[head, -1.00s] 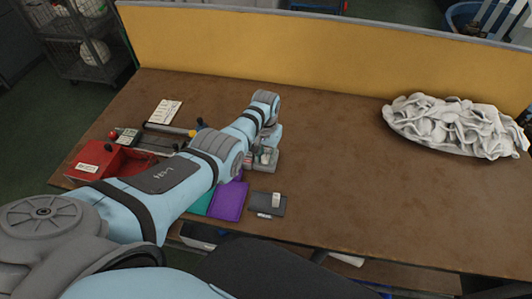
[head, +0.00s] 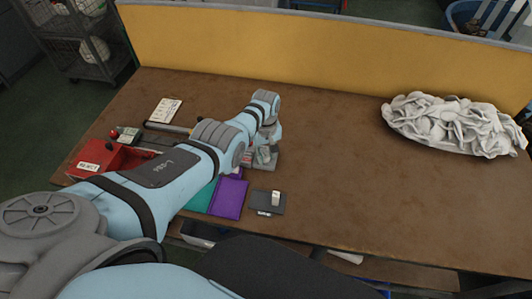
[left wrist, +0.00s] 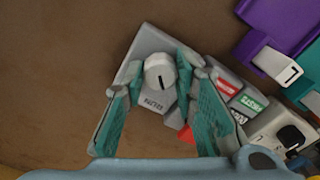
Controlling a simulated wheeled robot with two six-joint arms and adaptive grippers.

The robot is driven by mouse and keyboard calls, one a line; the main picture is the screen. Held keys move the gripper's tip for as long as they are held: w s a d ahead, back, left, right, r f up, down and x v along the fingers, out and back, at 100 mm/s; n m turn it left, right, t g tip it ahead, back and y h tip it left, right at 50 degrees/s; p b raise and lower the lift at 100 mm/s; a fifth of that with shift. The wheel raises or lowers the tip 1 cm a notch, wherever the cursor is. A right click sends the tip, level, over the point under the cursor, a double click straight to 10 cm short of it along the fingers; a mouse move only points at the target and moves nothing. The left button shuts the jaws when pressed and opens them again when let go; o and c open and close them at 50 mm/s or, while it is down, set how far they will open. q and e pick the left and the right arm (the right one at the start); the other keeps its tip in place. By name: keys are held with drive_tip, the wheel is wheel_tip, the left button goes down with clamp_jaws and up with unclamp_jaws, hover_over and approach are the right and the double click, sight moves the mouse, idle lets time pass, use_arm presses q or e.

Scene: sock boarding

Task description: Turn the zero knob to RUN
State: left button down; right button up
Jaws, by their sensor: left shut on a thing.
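The knob (left wrist: 160,76) is round and white with a dark pointer line, on a grey box (left wrist: 148,40) in the left wrist view. In the head view the grey box (head: 268,160) stands on the table, partly hidden by my left gripper (head: 262,150). My right gripper is not in view.
Red and green labelled blocks (left wrist: 240,105) lie right of the box in the wrist view. Purple (head: 230,198) and teal (head: 199,200) pieces, a dark switch box (head: 266,203) and a red box (head: 95,158) sit nearby. A white cloth heap (head: 455,125) lies right; the table's middle is clear.

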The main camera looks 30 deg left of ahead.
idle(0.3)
use_arm(q)
drive_tip(key=c, duration=1.3)
unclamp_jaws()
